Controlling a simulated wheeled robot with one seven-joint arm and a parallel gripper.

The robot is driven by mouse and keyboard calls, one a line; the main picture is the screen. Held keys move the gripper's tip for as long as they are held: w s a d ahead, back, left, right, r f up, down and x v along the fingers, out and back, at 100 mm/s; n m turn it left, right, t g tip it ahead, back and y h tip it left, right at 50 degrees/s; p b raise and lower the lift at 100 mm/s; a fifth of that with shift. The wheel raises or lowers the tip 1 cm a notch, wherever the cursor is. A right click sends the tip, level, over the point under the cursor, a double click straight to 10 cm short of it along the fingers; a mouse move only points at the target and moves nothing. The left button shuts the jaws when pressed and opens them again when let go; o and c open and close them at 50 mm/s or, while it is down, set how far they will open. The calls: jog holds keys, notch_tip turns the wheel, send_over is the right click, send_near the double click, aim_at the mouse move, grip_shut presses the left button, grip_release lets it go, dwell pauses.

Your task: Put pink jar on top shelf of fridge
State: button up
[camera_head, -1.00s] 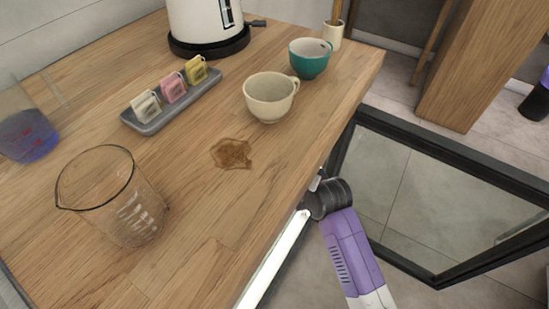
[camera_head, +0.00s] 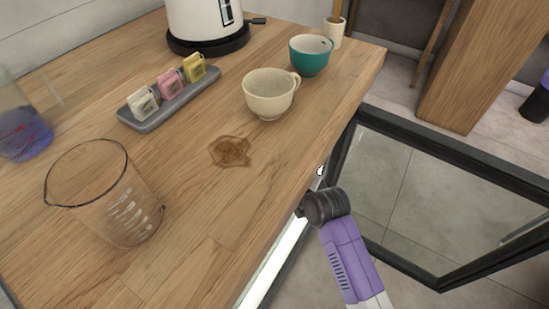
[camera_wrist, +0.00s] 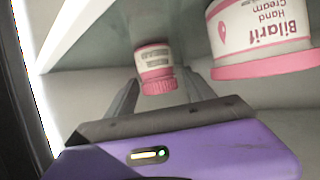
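In the wrist view, which looks upside down, a small jar (camera_wrist: 154,66) with a pink lid and a white and pink label is against a pale shelf (camera_wrist: 95,50). My gripper (camera_wrist: 163,82) is open, its two fingers either side of the jar's lid end, with a gap visible at the right finger. I cannot tell how deep the jar sits between them. A larger white and pink hand cream container (camera_wrist: 262,35) is close by on the right. In the head view my gripper is hidden below the counter edge; the fridge's glass door (camera_head: 440,160) stands open.
The wooden counter (camera_head: 200,205) carries a glass beaker (camera_head: 105,190), a tea bag tray (camera_head: 165,100), a cream cup (camera_head: 270,92), a teal cup (camera_head: 310,55), a kettle (camera_head: 205,25) and a brown spill (camera_head: 230,151). The counter edge is close to my arm.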

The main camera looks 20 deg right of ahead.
jog(key=shift+s+r, duration=0.25)
jog(key=p+v, duration=0.2)
jog(key=v, duration=0.9)
jog(key=shift+s+r+p, duration=0.1)
jog(key=shift+s+p, duration=0.15)
jog(key=shift+p, duration=0.15)
jog(key=s+f+m+h, duration=0.1)
jog(key=s+f, duration=0.1)
jog(key=s, duration=1.4)
jog(key=s+r, duration=0.5)
jog(key=s, duration=0.3)
jog(key=s+r+t, duration=0.1)
jog(key=s+r, duration=0.4)
jog(key=s, duration=0.3)
jog(key=shift+s+a, duration=0.2)
jog(key=shift+a, duration=0.15)
